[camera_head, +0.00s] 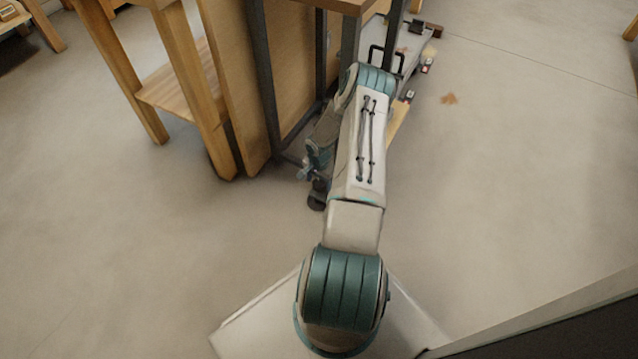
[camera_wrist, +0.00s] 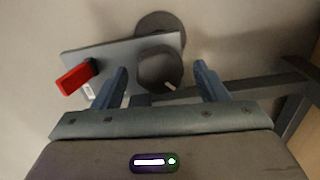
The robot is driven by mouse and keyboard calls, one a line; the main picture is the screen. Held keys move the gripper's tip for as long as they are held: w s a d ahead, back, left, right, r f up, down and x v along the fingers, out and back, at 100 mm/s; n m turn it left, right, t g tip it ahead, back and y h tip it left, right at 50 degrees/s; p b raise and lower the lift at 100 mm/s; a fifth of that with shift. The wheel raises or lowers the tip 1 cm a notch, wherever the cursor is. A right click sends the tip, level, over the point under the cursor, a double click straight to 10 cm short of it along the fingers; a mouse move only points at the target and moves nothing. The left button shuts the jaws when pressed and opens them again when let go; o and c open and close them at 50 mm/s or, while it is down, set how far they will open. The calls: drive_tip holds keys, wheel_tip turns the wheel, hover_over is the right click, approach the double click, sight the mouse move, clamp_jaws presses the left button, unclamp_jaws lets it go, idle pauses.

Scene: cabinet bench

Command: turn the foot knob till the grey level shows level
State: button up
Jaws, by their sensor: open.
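The foot knob (camera_wrist: 158,66) is a dark round knob in the wrist view, with a small pale mark on its near edge. My gripper (camera_wrist: 161,67) is open, with one blue-grey finger on each side of the knob; I cannot tell whether either touches it. In the head view my gripper (camera_head: 315,160) is low beside the bench leg, partly hidden by my arm, with a dark round foot (camera_head: 317,202) below it. A grey plate (camera_wrist: 108,62) lies beside the knob, bearing a red block (camera_wrist: 75,78). I cannot make out a level reading.
A dark metal frame (camera_head: 268,90) and wooden panel stand left of my arm, with a wooden table (camera_head: 180,85) beyond. A grey board with small red-and-white items (camera_head: 427,66) is behind my arm. A dark round disc (camera_wrist: 160,22) lies past the knob. Floor at right is mostly clear.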

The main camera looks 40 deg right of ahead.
drive_tip(key=c, duration=1)
drive_tip(key=shift+n, duration=0.3)
drive_tip(key=n, duration=1.2)
drive_tip(key=shift+b, duration=0.4)
